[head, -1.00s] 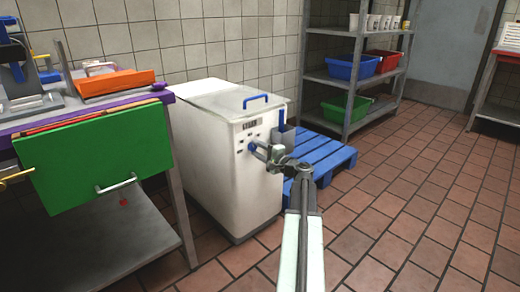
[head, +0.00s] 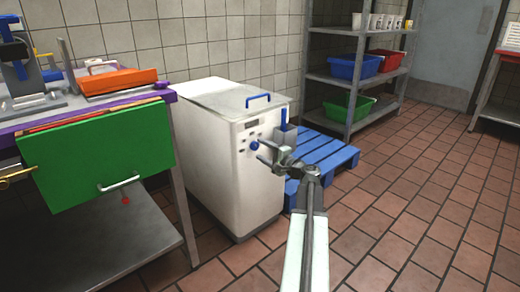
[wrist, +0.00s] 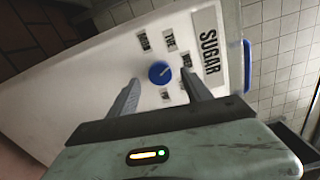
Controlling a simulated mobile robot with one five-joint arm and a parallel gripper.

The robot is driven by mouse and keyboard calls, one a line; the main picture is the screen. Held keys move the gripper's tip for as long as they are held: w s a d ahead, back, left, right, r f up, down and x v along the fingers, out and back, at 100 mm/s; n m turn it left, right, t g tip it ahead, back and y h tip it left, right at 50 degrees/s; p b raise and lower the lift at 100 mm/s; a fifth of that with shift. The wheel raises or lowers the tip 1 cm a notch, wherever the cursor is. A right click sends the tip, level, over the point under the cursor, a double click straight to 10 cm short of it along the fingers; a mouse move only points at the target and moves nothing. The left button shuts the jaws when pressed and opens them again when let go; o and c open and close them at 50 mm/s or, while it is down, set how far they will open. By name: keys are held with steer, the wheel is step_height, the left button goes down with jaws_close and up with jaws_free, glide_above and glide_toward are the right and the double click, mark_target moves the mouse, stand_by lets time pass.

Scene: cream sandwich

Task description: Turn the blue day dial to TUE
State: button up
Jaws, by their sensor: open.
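The blue day dial (head: 254,145) is on the front panel of the white bin (head: 215,165). In the wrist view the round dial (wrist: 160,72) carries a pale pointer line slanting to the upper right. Small day labels surround it; one above it seems to read TUE (wrist: 169,42), though the print is blurred. My gripper (head: 265,152) is in front of the panel, just right of the dial. In the wrist view its open fingers (wrist: 161,84) stand on either side of the dial, apart from it, with nothing between them.
A SUGAR label (wrist: 209,40) is on the bin. A blue pallet (head: 325,155) lies right of the bin. A steel table (head: 130,245) stands left; tiled floor is open at right.

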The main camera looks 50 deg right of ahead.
mark_target(254, 146)
steer(key=s, duration=0.5)
steer(key=shift+s+a, duration=0.2)
steer(key=shift+a, duration=0.05)
steer(key=w+m, duration=0.7)
steer(key=m, duration=0.2)
steer(key=shift+w+d+r, duration=0.15)
steer(key=shift+w+d, duration=0.05)
steer(key=shift+w, duration=0.2)
